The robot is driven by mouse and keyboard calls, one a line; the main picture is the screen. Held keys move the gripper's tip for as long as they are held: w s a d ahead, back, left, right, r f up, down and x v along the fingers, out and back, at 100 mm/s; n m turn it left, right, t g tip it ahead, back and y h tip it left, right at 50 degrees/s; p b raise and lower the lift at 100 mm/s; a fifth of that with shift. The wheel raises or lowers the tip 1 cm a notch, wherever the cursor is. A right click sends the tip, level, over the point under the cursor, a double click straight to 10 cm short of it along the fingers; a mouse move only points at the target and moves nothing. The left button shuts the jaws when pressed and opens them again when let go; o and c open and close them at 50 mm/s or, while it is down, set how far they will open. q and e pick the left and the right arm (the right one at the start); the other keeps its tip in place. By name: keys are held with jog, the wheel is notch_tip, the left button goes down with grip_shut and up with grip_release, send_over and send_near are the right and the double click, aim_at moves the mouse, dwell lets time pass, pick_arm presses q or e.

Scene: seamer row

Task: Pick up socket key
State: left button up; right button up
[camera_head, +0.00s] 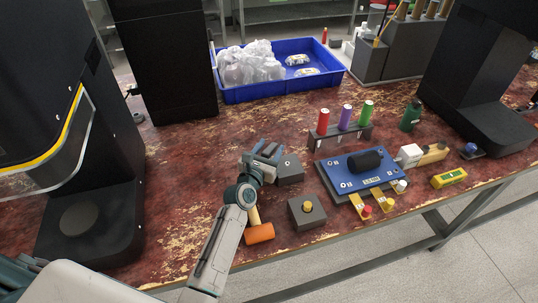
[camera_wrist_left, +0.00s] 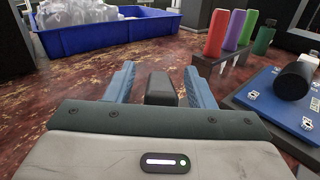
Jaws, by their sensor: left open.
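My left gripper (camera_head: 266,152) is open, its blue fingers pointing away over the table. It also shows in the left wrist view (camera_wrist_left: 161,82). A dark grey piece (camera_wrist_left: 160,90) stands between or just beyond the fingers there; I cannot tell whether they touch it. In the head view a grey block (camera_head: 291,170) sits just right of the fingers, partly covered by the gripper. I cannot clearly identify the socket key; it may be this dark piece. My right gripper is not in view.
An orange-headed mallet (camera_head: 259,233) lies by my left wrist, beside a grey block with a yellow knob (camera_head: 307,211). A blue fixture plate (camera_head: 335,183) and a rack with red, purple and green handles (camera_head: 326,143) stand right. A blue crate (camera_head: 276,93) is behind.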

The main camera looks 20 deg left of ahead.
pick_arm(q)
jog(key=shift+s, duration=0.1)
jog(key=shift+c, duration=1.1)
jog(key=c, duration=0.7)
grip_shut()
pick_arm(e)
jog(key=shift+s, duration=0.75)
